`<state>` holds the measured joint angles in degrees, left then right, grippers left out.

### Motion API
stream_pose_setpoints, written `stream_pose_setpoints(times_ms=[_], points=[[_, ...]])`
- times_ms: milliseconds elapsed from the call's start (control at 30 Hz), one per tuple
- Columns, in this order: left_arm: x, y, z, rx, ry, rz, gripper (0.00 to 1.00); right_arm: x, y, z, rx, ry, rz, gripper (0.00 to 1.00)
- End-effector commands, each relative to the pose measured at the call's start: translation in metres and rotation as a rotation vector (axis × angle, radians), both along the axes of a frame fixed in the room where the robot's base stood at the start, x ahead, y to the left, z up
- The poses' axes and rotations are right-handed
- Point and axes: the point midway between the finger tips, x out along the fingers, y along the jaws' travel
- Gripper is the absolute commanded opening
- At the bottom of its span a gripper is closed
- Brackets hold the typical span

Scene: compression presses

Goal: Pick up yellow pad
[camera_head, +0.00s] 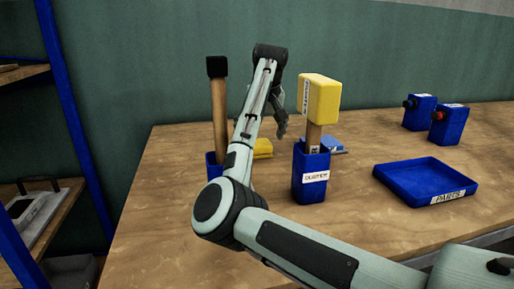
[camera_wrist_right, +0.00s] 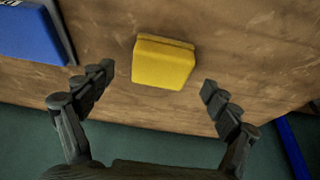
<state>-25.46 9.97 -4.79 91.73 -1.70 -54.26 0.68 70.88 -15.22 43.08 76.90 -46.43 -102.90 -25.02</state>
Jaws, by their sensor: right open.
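The yellow pad (camera_wrist_right: 163,63) lies on the wooden table, in the right wrist view between and beyond the fingertips. In the head view a yellow piece (camera_head: 263,148) on the table shows just right of my right forearm, which partly hides it. My right gripper (camera_wrist_right: 158,85) is open and empty, with one finger on each side of the pad and apart from it. In the head view the right gripper (camera_head: 279,118) hangs at the end of my arm above the table, partly hidden by the arm. My left gripper is in neither view.
A blue holder (camera_head: 311,180) labelled duster holds an upright tool with a yellow block head (camera_head: 319,98). Another blue holder (camera_head: 214,170) with a black-topped wooden handle (camera_head: 219,110) stands left of my arm. A blue parts tray (camera_head: 425,181) and two blue button boxes (camera_head: 449,124) are at right.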

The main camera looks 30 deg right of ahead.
Motion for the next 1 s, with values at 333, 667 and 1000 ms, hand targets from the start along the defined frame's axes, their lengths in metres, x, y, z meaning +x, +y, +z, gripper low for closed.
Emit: stream_pose_setpoints(times_ms=[333, 667, 1000], points=[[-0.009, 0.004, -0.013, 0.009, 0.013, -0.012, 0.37, 0.016, -0.003, -0.034, 0.0, -0.001, 0.0, 0.89], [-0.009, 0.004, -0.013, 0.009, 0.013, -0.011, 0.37, 0.016, -0.003, -0.034, -0.001, -0.002, 0.0, 0.7], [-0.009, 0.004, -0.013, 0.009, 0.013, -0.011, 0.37, 0.016, -0.003, -0.034, -0.001, -0.002, 0.0, 0.49]])
